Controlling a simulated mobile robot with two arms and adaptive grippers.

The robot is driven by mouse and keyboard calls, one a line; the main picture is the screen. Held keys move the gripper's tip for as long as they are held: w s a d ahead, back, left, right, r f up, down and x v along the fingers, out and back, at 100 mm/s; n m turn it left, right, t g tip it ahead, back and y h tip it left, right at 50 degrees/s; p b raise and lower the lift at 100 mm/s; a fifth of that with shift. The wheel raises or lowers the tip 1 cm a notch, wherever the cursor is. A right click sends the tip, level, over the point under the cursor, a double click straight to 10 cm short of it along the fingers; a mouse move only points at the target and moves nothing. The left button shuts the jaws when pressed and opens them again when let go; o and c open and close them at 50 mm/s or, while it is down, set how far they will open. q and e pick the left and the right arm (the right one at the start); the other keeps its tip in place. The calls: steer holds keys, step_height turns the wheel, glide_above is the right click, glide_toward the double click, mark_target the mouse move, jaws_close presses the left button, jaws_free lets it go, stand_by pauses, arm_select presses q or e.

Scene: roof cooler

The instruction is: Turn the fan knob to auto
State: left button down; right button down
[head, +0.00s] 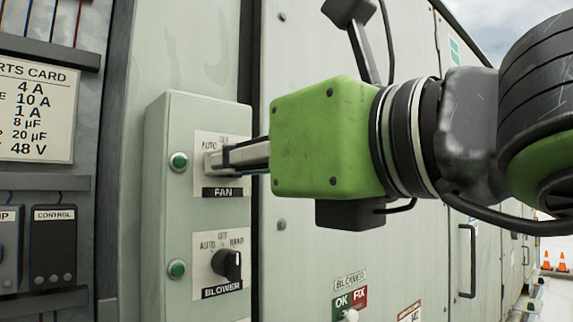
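The fan switch plate (231,181), labelled FAN, is on the upper front of the pale green control box. Its printed scale shows AUTO at the left and OFF at the top. My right gripper (212,162) comes in from the right, with its pale fingers at the middle of this plate. The fingers and the green gripper body hide the fan knob and the right part of the scale. I cannot see which way the knob points or whether the fingers are closed on it. My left gripper is not in view.
Below is the blower knob (228,264) on its own plate. Two green indicator lights (178,162) sit on the box's left part. A parts card (36,110) and control modules (54,246) are at the left. Cabinet doors with a handle (467,261) run along the right; orange cones (547,261) stand beyond.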

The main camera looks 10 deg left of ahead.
steer(key=shift+n+b, duration=3.1)
steer(key=shift+n, duration=0.9)
steer(key=c, duration=1.8)
jaws_free()
steer(key=shift+c, duration=0.2)
